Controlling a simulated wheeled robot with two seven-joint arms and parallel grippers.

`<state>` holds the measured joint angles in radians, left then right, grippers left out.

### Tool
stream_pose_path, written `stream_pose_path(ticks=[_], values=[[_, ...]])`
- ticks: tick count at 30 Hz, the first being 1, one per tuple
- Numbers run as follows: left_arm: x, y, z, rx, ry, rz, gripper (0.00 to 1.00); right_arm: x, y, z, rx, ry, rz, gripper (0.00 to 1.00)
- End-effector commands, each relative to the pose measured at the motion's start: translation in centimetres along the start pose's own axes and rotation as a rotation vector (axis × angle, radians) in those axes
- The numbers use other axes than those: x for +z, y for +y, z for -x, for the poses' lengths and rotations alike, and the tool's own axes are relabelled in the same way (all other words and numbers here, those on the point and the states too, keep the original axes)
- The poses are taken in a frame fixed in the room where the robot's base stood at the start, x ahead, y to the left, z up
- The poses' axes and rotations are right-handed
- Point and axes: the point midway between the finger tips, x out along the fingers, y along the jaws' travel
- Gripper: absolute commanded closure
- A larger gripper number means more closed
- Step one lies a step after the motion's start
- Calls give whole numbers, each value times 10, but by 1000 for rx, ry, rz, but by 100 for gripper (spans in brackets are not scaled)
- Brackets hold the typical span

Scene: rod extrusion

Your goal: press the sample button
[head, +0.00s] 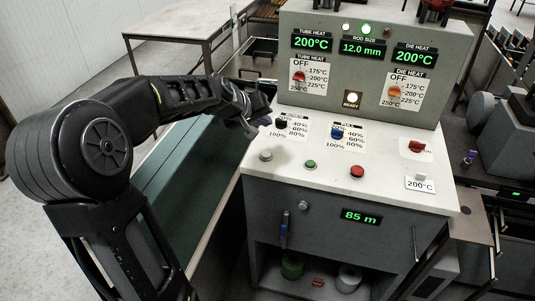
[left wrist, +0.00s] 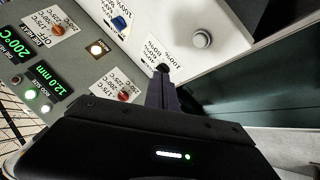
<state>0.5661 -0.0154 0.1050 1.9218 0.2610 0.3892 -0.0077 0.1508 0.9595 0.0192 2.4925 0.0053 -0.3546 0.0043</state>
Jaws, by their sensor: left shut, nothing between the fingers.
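The control panel (head: 330,188) has a pale grey button (head: 265,156), a green button (head: 310,164) and a red button (head: 357,171) along its front. No readable label tells which one is the sample button. The pale grey button also shows in the left wrist view (left wrist: 201,38). My left gripper (head: 264,121) reaches in over the panel's left edge, behind the pale grey button and apart from it. It is shut and empty. In the left wrist view its fingertips (left wrist: 161,78) are close to a black knob (left wrist: 162,68); touching or not, I cannot tell. My right gripper is not in view.
A blue-handled knob (head: 338,133) and a red-handled knob (head: 416,147) stand up from the panel top. The upright face behind carries green displays, two heat knobs and a lit READY lamp (head: 352,98). A dark green surface (head: 185,165) lies left of the panel.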

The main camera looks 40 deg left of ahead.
Motion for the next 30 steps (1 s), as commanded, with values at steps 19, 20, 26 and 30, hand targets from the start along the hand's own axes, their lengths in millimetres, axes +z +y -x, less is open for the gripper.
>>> stream_pose_path(ticks=[19, 20, 26, 30], values=[[38, -38, -52, 0, -1, 1, 100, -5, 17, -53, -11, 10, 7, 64], [39, -39, -54, 0, 0, 1, 100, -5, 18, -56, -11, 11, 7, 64], [44, -44, -61, 0, 0, 0, 100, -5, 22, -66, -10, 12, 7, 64], [44, -44, -61, 0, 0, 0, 100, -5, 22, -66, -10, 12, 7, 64]])
